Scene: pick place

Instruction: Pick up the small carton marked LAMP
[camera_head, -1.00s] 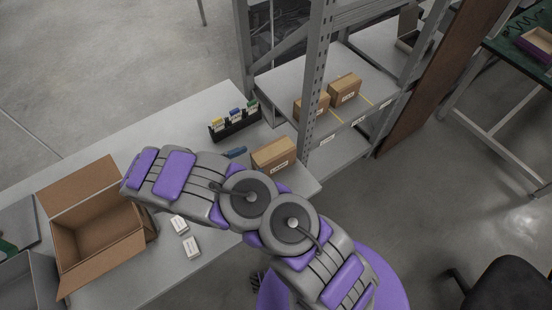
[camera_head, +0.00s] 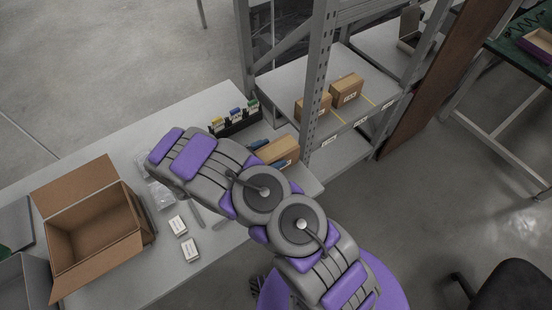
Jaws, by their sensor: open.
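A small brown carton (camera_head: 284,148) sits on the right end of the grey table, beside the shelf post. Its front label is partly covered, so I cannot read it fully now. My gripper (camera_head: 271,153) is at this carton. Its dark blue fingertips show at the carton's left end and low at its front, apart and open. The rest of the gripper is hidden under my arm. Whether the fingers touch the carton cannot be told.
A black rack (camera_head: 234,122) with coloured packs stands behind. Two cartons (camera_head: 346,90) (camera_head: 314,106) lie on the shelf (camera_head: 290,82); its post (camera_head: 316,90) is close right of my gripper. An open cardboard box (camera_head: 135,245), white packs (camera_head: 190,249) and clear bags (camera_head: 160,196) are left.

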